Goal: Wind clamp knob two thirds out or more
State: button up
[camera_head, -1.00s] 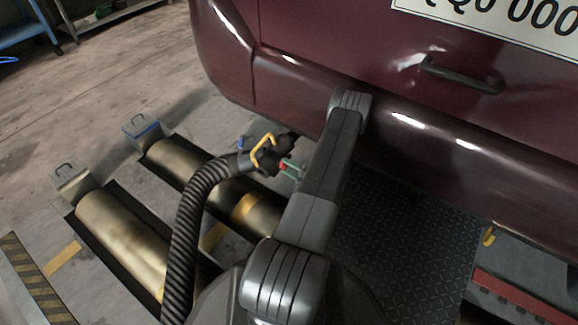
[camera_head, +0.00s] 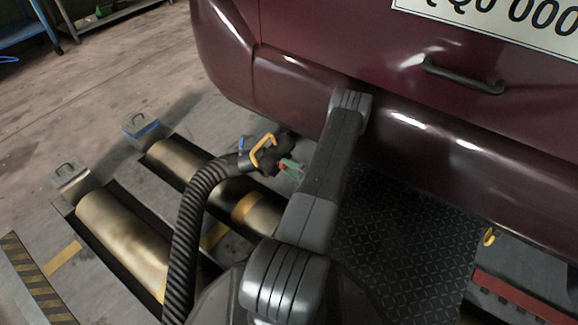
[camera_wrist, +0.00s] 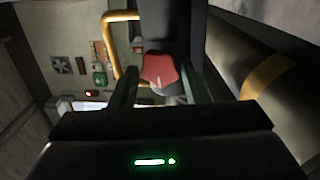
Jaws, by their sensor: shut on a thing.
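The clamp knob is a red lobed knob (camera_wrist: 159,71) with a pale mark, in the middle of the wrist view. My gripper (camera_wrist: 160,88) is shut on it, one dark finger on each side. In the head view my gripper (camera_head: 291,167) shows as a green finger beside a small bit of red, at the left of my forearm. The knob sits on a dark hose fitting (camera_head: 272,150) with a yellow handle (camera_head: 263,149), just below the car's bumper. The knob's shaft is hidden.
A black ribbed hose (camera_head: 187,225) runs from the fitting toward me. Metal rollers (camera_head: 125,240) lie in floor pits at left. The maroon car (camera_head: 330,60) overhangs the fitting. A dark tread plate (camera_head: 405,240) lies at right.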

jog(key=shift+d+r, duration=0.1)
dwell(0.3)
jog(key=o, duration=0.9)
jog(key=shift+o, duration=0.2)
